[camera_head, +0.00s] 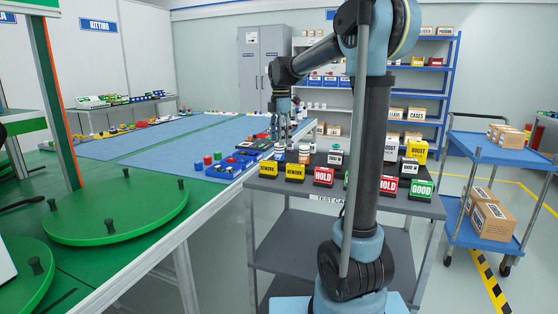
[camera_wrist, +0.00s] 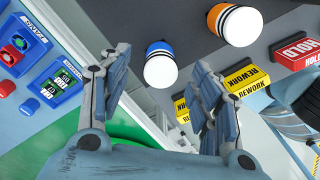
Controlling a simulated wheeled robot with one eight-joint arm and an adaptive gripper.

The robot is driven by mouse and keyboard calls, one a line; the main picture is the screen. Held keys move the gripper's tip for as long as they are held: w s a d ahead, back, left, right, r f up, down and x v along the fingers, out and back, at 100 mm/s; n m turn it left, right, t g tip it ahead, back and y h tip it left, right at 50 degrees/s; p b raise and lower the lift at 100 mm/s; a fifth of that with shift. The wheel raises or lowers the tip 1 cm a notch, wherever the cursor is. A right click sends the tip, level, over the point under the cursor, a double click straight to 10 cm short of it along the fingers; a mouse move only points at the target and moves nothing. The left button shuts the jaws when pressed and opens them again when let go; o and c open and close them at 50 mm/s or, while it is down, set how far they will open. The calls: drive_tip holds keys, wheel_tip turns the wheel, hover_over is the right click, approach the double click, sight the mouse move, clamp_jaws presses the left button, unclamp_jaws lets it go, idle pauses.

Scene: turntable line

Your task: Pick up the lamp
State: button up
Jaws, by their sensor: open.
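Two lamp-like things with white domes and black-and-white striped bands show in the wrist view: one with a blue base (camera_wrist: 160,70) and one with an orange base (camera_wrist: 236,24). The frames do not show which one the task means. My gripper (camera_wrist: 161,56) is open and empty, its two fingers spread on either side of the blue-based lamp in the picture, with no visible contact. In the head view my gripper (camera_head: 279,133) hangs over the left back edge of the grey cart, and the small lamps (camera_head: 304,154) beside it are hard to make out.
The grey cart (camera_head: 345,200) also holds yellow REWORK blocks (camera_head: 268,169), red HOLD blocks (camera_head: 324,177) and a green GOOD block (camera_head: 421,189). A long table with a blue mat (camera_head: 150,148) and green turntable (camera_head: 115,212) stands left. A blue trolley (camera_head: 490,150) with boxes stands right.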

sight(280, 148)
drive_tip(key=shift+s+a+f, duration=0.1)
drive_tip(key=shift+f, duration=1.15)
drive_tip(key=shift+s+a+f, duration=0.1)
drive_tip(key=shift+f, duration=1.1)
drive_tip(key=c, duration=1.3)
